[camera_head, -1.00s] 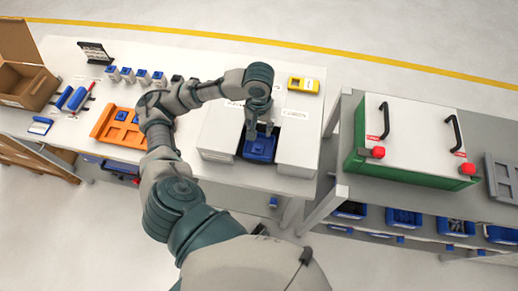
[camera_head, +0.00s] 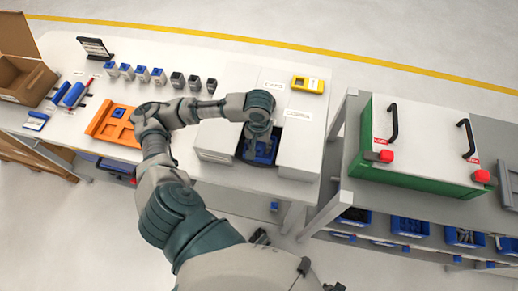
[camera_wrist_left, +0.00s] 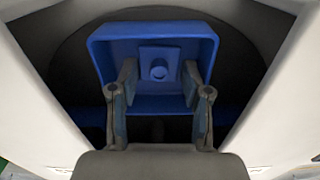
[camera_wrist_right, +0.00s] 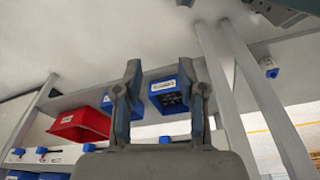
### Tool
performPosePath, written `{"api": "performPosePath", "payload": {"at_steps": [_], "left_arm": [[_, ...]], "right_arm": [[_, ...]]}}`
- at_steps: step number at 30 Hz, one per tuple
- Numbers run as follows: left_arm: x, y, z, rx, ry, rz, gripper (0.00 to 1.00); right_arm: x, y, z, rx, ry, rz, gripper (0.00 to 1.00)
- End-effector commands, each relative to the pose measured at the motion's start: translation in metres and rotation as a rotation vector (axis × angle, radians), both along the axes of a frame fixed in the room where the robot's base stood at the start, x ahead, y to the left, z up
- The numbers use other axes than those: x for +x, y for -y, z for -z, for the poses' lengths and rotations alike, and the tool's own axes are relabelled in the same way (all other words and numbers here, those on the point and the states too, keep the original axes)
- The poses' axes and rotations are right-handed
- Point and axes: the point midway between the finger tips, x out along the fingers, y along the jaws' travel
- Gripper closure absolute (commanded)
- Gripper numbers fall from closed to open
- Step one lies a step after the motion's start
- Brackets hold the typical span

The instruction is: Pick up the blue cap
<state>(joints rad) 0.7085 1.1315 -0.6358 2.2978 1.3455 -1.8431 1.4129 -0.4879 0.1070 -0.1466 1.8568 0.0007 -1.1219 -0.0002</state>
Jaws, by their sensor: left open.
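In the left wrist view a square blue cap (camera_wrist_left: 160,64) with a round raised centre lies inside a blue open box (camera_wrist_left: 103,48). My left gripper (camera_wrist_left: 159,82) is open, with one finger on each side of the cap; I cannot tell whether they touch it. In the head view the left gripper (camera_head: 258,150) points down into the blue box (camera_head: 265,157) in the white dispenser's recess, and hides the cap. My right gripper (camera_wrist_right: 159,75) is open and empty in the right wrist view, with the underside of a table beyond it.
White dispenser walls (camera_head: 298,155) stand close on both sides of the left gripper. An orange tray (camera_head: 115,124), several small blue-topped and dark blocks, and a cardboard box (camera_head: 22,75) are left on the table. A green and white machine (camera_head: 425,140) stands right.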

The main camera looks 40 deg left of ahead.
Motion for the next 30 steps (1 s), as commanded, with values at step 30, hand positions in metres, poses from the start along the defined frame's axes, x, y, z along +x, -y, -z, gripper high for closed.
{"api": "performPosePath", "payload": {"at_steps": [30], "left_arm": [[-0.001,0.002,-0.042,-0.001,0.003,0.001,0.78]], "right_arm": [[-0.015,0.002,0.037,-0.003,-0.017,-0.005,0.60]]}}
